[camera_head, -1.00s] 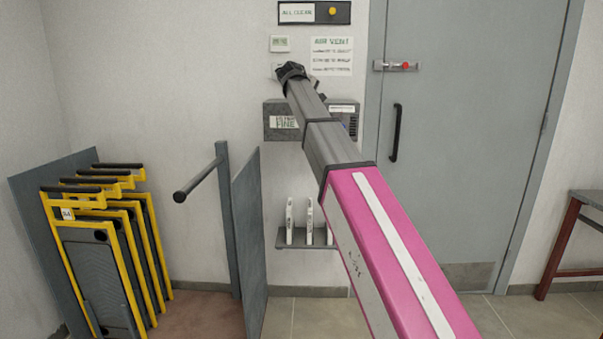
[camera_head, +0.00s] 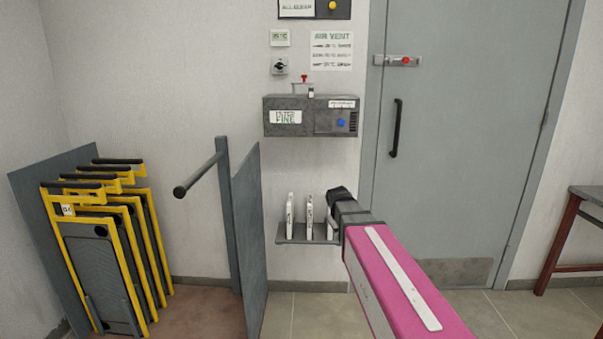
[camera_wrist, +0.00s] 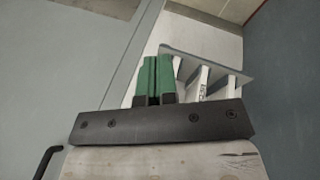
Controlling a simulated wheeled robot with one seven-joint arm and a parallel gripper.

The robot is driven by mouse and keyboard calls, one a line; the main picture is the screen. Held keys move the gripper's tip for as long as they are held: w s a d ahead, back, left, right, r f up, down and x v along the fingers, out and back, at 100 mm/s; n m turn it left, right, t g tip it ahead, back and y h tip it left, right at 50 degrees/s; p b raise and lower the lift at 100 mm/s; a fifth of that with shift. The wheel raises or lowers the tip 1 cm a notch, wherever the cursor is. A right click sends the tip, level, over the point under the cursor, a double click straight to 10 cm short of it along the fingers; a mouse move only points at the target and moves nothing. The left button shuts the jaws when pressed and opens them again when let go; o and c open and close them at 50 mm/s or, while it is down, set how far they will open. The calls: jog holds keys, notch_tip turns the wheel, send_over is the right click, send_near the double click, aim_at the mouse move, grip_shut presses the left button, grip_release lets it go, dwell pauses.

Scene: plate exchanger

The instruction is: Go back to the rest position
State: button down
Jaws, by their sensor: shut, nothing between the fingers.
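My arm reaches in from the lower right of the head view, and its dark end (camera_head: 339,193) is low in front of the wall, beside the small shelf and left of the door. In the wrist view my gripper (camera_wrist: 153,60) shows two green fingers shut together with nothing between them. The shelf (camera_wrist: 180,52) with white upright pieces lies just beyond and to the right of the fingers there. In the head view my fingers cannot be made out.
A grey vent box (camera_head: 283,122) with a blue knob hangs on the wall above the shelf (camera_head: 296,241). Yellow-framed plates (camera_head: 125,255) stand in a rack at left. A grey panel (camera_head: 247,230) and post (camera_head: 228,210) stand mid-left. A door (camera_head: 450,120) and table (camera_head: 590,197) are right.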

jog(key=s+d+f+m+g+y, duration=0.2)
jog(key=s+f+m+g, duration=0.1)
jog(key=s+f, duration=1.1)
jog(key=s, duration=0.4)
jog(key=shift+s+d+f+m+y, duration=0.25)
jog(key=shift+s+f+m+y, duration=0.05)
jog(key=shift+m, duration=0.1)
